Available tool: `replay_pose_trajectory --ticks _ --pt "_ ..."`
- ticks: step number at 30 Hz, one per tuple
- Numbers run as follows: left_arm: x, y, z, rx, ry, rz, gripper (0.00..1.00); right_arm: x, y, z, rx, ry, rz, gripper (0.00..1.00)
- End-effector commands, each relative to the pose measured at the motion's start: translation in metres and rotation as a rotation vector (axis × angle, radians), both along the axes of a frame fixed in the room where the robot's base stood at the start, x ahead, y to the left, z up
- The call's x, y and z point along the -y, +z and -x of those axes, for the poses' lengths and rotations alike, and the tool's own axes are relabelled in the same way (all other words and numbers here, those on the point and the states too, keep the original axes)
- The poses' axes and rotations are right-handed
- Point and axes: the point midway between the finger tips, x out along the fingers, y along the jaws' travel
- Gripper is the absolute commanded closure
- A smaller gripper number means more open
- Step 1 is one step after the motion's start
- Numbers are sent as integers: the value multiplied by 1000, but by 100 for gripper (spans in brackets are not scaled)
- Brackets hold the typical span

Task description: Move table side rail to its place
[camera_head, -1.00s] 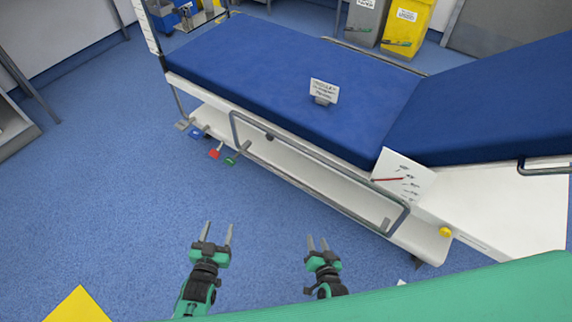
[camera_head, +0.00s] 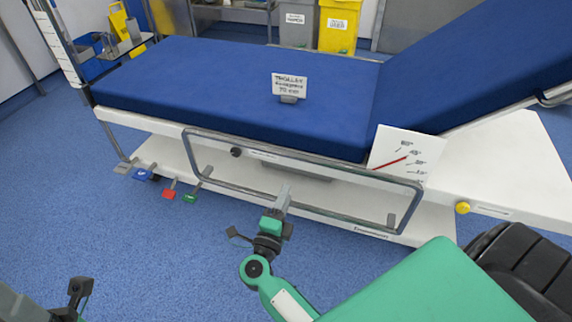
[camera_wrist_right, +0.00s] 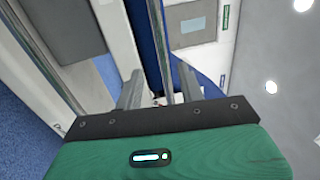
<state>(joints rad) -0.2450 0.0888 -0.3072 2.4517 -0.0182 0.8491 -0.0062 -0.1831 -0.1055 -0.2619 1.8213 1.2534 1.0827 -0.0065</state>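The side rail (camera_head: 300,158) is a grey metal tube frame along the near side of the operating table (camera_head: 225,90). It hangs beside the white base, with its top bar just below the blue mattress. My right gripper (camera_head: 282,198) is at the rail's near side, around the middle of its length. In the right wrist view my right gripper (camera_wrist_right: 160,88) is open, and a bar of the rail (camera_wrist_right: 161,45) runs between its fingers with gaps showing. Part of my left gripper (camera_head: 78,290) shows at the lower left; its fingers are not clear.
A small sign (camera_head: 289,85) stands on the mattress. An angle scale plate (camera_head: 404,155) and a yellow knob (camera_head: 462,208) are at the right. Coloured pedals (camera_head: 170,190) stick out at the table's left foot. The blue floor (camera_head: 130,245) at the left is clear.

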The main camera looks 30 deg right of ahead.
Motion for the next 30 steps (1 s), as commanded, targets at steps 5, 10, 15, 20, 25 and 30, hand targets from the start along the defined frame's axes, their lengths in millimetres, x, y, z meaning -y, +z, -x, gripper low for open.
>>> replay_pose_trajectory --ticks 5,10,15,20,25,30 --pt "0 0 1 12 0 2 45 16 4 -13 4 -1 2 61" --pt "0 1 2 32 0 4 45 42 11 -36 4 0 3 61" --pt "-1 3 3 52 0 7 45 69 17 -59 4 0 5 61" --pt "-1 4 5 69 0 8 45 88 23 -75 3 0 4 61" --pt "-1 5 5 79 0 10 45 99 26 -85 0 1 2 61" --pt "-1 8 5 87 0 10 45 102 27 -87 0 2 2 61"
